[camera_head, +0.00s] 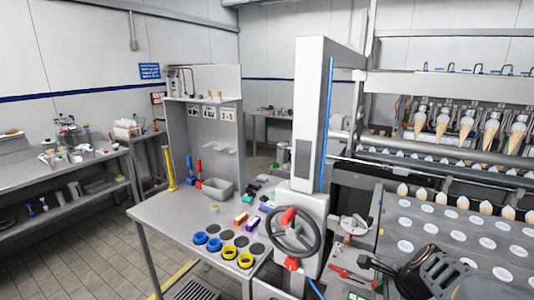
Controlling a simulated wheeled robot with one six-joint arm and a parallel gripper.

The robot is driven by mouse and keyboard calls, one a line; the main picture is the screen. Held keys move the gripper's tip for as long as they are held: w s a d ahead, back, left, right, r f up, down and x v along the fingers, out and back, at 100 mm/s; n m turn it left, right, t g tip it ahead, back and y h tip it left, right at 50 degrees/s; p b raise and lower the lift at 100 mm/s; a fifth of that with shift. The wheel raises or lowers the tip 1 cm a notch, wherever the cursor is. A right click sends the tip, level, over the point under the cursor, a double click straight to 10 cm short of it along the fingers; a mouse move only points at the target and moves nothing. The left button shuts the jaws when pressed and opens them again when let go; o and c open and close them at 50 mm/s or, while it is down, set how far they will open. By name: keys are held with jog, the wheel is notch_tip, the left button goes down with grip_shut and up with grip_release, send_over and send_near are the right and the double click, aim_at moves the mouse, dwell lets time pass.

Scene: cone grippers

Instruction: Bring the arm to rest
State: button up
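My gripper (374,265) is in the lower right of the head view, at the left end of my dark arm. It points left, in front of the machine's perforated plate and near a small bench area with red-handled parts. It is small and dark here, and I cannot tell whether its fingers are apart or together. No held object can be made out. The rest of my arm runs out of the picture at the bottom right.
A black handwheel (294,232) with red handles stands left of my gripper. A perforated plate (430,222) with cones along its back edge lies behind my arm. A grey table (165,212) with blue and yellow rings is further left. Tiled floor (70,258) is open at far left.

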jog(key=s+a+r+n+h, duration=0.1)
jog(key=s+a+n, duration=0.3)
jog(key=n, duration=0.6)
jog(key=s+a+r+n+h, duration=0.1)
jog(key=s+a+r+n, duration=0.2)
jog(key=a+n, duration=0.4)
jog(key=r+n, duration=0.1)
jog(key=n, duration=0.3)
jog(key=shift+s+a+r+n+t+h, duration=0.15)
jog(key=shift+s+r+n+t+h, duration=0.15)
jog(key=shift+s+t, duration=0.1)
